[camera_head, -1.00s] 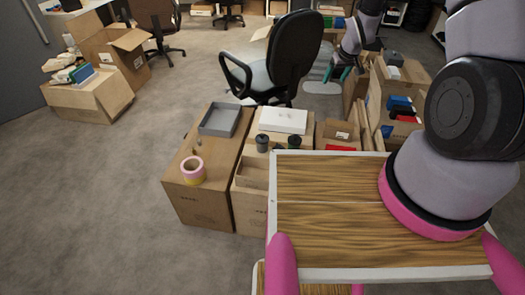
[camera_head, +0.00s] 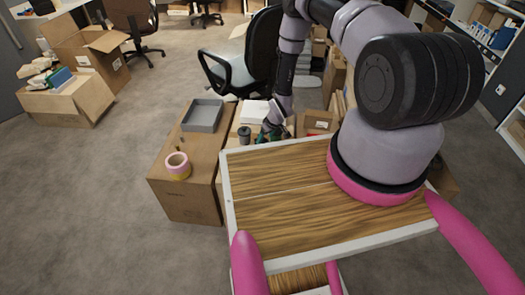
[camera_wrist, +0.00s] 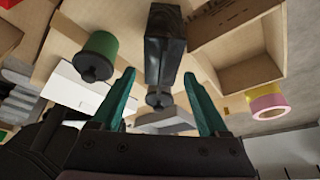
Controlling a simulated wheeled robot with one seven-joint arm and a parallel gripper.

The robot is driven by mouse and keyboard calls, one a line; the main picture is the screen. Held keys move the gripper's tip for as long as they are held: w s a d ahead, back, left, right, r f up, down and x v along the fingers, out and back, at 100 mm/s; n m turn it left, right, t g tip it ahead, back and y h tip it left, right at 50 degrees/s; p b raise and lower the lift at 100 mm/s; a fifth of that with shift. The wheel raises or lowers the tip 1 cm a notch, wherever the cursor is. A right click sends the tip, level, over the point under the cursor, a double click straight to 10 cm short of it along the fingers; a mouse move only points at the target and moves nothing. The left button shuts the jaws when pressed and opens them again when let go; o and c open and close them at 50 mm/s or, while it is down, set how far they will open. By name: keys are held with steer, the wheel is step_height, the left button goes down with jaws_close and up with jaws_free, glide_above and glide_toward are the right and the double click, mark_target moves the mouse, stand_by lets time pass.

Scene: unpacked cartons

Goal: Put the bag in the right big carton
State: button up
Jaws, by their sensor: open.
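My gripper (camera_head: 268,130) reaches down over the group of cartons ahead of me. In the wrist view my gripper (camera_wrist: 159,76) is open, with its two teal fingers spread. A dark, boxy object with a round cap (camera_wrist: 165,45) shows in the gap between the fingers; I see no contact. I cannot tell whether it is the bag. A green canister with a black lid (camera_wrist: 97,52) is left of the fingers. An open big carton (camera_head: 92,50) stands at the far left. I cannot tell which carton is the right big one; my arm hides several.
A closed carton (camera_head: 165,200) bears a grey tray (camera_head: 203,115) and a pink-and-yellow tape roll (camera_head: 178,160). A dark canister (camera_head: 243,136) stands beside my gripper. A black office chair (camera_head: 225,75) is behind. Grey floor is clear at left.

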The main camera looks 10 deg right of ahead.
mark_target(263, 141)
steer(key=shift+x, duration=2.75)
steer(key=shift+a+r, duration=0.1)
steer(key=shift+a, duration=0.05)
jaws_close()
